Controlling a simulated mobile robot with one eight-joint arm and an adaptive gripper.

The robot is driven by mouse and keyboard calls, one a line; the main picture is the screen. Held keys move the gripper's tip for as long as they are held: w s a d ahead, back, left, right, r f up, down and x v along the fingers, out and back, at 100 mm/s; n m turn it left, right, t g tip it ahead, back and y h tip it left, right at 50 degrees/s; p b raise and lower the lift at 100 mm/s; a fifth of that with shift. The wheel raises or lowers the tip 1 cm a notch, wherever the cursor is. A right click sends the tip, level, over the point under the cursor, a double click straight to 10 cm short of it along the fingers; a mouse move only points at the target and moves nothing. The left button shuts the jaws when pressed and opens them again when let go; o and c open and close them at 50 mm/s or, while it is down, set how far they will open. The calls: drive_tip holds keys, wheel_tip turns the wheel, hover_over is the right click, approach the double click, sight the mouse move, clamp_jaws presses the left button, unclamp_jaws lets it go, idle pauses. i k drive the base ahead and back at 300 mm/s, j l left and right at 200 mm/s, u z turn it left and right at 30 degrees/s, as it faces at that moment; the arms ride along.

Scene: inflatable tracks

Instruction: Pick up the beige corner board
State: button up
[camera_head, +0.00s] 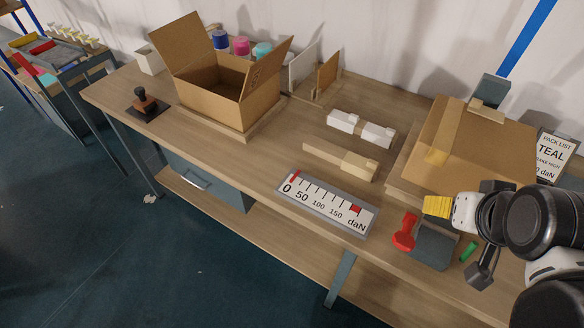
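A long beige board (322,154) lies on the wooden workbench, right of centre, with a paler block-like part at its right end. I take it to be the beige corner board. It lies in front of a white bar (361,129) and behind the grey scale plate (327,202). My gripper (488,232) is at the right, above the bench's front right part and well apart from the beige board. Its two dark fingers look spread apart, with nothing seen between them. My arm hides part of the bench there.
An open cardboard box (215,98) stands at the back left and a closed one (470,145) at the right. A red-handled tool (404,233), a yellow block (437,206) and a stamp (145,101) are on the bench. Upright boards (302,66) stand behind.

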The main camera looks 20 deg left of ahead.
sight(359, 166)
drive_tip(key=u, duration=0.45)
drive_tip(key=i+j+z, duration=0.2)
drive_tip(key=j, duration=0.6)
drive_tip(key=j+z, duration=0.15)
drive_tip(key=j, duration=0.7)
drive_tip(key=i+j+z, duration=0.2)
drive_tip(key=j, duration=0.65)
drive_tip(key=k, duration=0.1)
